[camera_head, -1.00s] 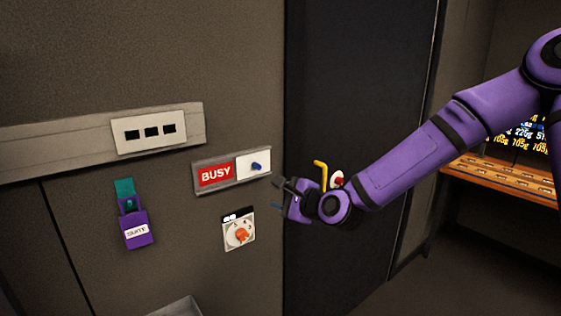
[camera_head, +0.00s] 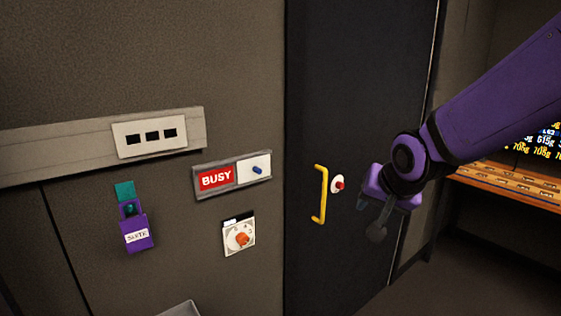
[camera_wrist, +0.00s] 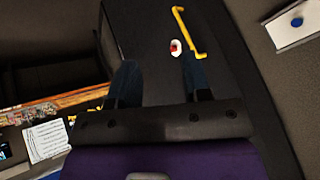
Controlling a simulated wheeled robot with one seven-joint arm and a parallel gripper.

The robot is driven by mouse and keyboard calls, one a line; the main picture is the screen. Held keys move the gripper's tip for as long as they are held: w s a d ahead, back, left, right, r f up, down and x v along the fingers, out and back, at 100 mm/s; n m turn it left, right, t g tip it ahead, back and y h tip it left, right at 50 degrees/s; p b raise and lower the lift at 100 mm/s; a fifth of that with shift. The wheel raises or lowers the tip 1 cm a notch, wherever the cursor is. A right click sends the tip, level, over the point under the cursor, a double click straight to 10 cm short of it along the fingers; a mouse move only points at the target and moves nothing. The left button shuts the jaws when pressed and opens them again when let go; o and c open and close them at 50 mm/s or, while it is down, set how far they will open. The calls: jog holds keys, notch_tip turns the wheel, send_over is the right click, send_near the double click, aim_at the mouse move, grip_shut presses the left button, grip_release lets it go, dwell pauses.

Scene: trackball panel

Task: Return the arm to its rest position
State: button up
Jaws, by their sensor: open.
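My purple arm reaches in from the right in the head view. My gripper (camera_head: 372,218) hangs in front of the dark door (camera_head: 350,80), right of the yellow handle (camera_head: 319,195) and the red knob (camera_head: 339,185), apart from both. In the wrist view my gripper (camera_wrist: 158,85) shows its two dark fingers spread, with nothing between them. The yellow handle (camera_wrist: 188,32) and red knob (camera_wrist: 174,47) appear beyond the fingertips there.
On the wall at left are a BUSY sign with a blue knob (camera_head: 258,170), an orange dial (camera_head: 241,239), a purple box (camera_head: 136,232) and a panel with dark slots (camera_head: 150,136). A wooden shelf (camera_head: 510,184) stands at right.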

jog(key=s+d+r+n, duration=0.1)
jog(key=s+d+r, duration=0.1)
jog(key=s, duration=0.5)
jog(key=s+d+r+n+g, duration=0.1)
jog(key=s+d+r, duration=0.2)
jog(key=s+d, duration=0.2)
jog(key=s+d+r+n+g+h, duration=0.1)
jog(key=s+d+r, duration=0.2)
jog(key=s, duration=0.5)
jog(key=shift+s+d+r+n, duration=0.15)
jog(key=shift+s+d+n, duration=0.2)
jog(key=shift+d, duration=0.35)
jog(key=shift+w, duration=0.1)
